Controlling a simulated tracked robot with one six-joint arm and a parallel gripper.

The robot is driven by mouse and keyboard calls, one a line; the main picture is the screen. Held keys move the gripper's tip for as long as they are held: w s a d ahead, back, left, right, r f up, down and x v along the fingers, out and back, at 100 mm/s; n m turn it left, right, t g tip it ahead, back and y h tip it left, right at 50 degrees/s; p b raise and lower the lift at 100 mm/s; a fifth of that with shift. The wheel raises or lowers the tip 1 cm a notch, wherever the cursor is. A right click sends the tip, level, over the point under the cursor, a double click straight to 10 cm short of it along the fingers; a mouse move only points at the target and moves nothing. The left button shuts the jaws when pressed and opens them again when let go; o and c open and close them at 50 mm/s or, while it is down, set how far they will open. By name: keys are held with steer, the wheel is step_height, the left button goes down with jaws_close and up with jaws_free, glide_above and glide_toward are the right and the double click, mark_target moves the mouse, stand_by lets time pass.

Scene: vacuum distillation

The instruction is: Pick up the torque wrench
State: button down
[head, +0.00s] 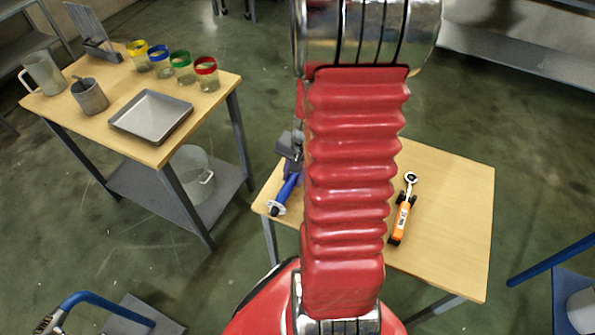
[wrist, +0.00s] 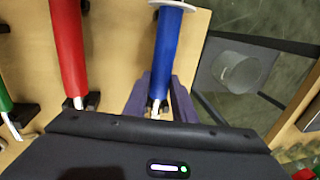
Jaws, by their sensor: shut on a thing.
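My gripper (wrist: 159,98) has its two purple fingers shut on either side of a blue-handled tool (wrist: 168,45), near where the handle narrows to a metal shaft. The tool's free end carries a pale disc. In the head view the blue handle (head: 287,189) points down and left over the table's left edge; its other end is hidden by my gripper. An orange-handled tool (head: 401,219) with a round metal ratchet-like head lies at the right of the same table in black supports. I cannot tell for certain which one is the torque wrench.
Red (wrist: 69,45) and green (wrist: 10,115) handled tools rest on the small wooden table (head: 455,215) beside the held one. A second table at left bears a metal tray (head: 152,117), a mug (head: 90,96) and several color-banded jars. A bucket (head: 193,172) stands on its lower shelf.

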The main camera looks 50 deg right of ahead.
steer(key=shift+r, duration=0.1)
step_height(320, 180, up, 10)
stand_by(0.9)
steer(key=c, duration=2)
jaws_free()
jaws_close()
steer(key=shift+w, duration=0.15)
